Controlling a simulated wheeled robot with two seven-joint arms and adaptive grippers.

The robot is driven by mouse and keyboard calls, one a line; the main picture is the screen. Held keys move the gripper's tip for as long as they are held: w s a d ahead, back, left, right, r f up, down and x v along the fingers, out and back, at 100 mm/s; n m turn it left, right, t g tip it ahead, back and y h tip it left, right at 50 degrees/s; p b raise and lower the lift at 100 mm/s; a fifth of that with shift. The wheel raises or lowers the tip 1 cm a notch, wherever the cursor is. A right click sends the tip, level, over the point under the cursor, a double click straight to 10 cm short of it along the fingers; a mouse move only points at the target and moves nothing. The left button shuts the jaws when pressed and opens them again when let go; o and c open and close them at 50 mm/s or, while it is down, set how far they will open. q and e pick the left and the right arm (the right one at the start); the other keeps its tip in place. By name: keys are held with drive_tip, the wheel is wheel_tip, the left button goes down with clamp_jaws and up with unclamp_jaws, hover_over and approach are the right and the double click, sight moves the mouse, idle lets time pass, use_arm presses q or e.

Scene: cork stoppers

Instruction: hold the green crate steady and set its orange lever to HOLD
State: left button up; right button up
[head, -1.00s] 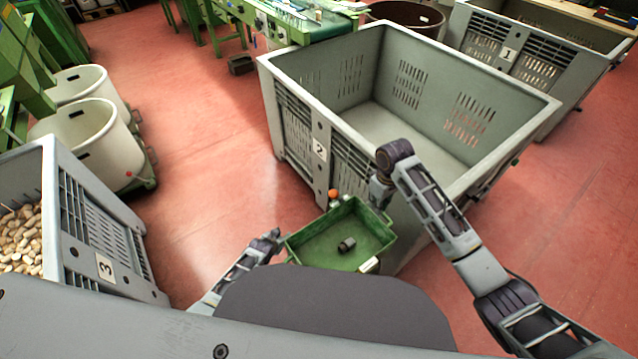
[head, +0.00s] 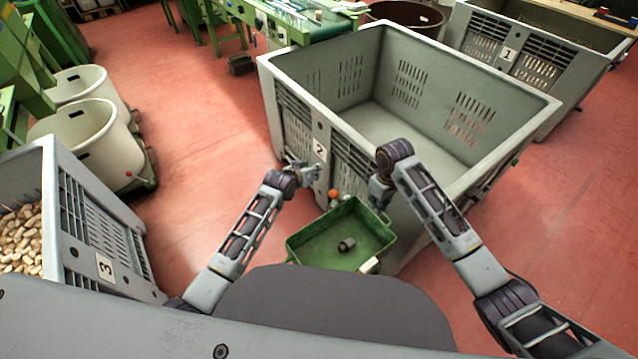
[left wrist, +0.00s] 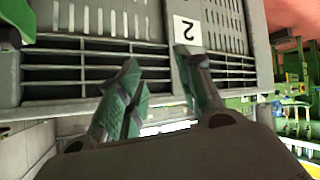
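The green crate (head: 306,240) stands on the floor in front of the big grey bin numbered 2. Its orange lever knob (head: 333,193) shows at the crate's far edge; no HOLD marking is readable. My left gripper (head: 308,168) is up and left of the knob, apart from it, close to the bin's front. In the left wrist view its fingers (left wrist: 160,95) are spread and empty. My right gripper (head: 379,194) points down at the crate's far right corner; whether its fingers close on the rim cannot be told.
A small dark cylinder (head: 346,244) lies in the crate. Grey bin 2 (head: 290,130) rises directly behind, and its slatted side fills much of the left wrist view (left wrist: 100,62). Bin 3 (head: 100,235), holding corks, stands at left. Red floor between them is free.

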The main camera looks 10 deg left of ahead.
use_arm(q)
drive_tip(key=s+d+r+n+g+h, duration=0.1)
drive_tip(key=s+d+r+n, duration=0.15)
drive_tip(key=r, duration=0.35)
drive_tip(key=s+d+r+n+g+h, duration=0.1)
drive_tip(key=s+d+r, duration=0.2)
drive_tip(key=r, duration=0.4)
drive_tip(key=s+f+n+g+y, duration=0.1)
drive_tip(key=s+f+n+g, duration=0.1)
drive_tip(key=s+n+g, duration=0.2)
drive_tip(key=s+n, duration=0.2)
drive_tip(key=s, duration=0.2)
drive_tip(key=shift+s+a+n, duration=0.25)
drive_tip(key=shift+s+n, duration=0.05)
drive_tip(key=shift+n, duration=0.05)
use_arm(e)
hover_over(369, 230)
drive_tip(key=shift+f, duration=6)
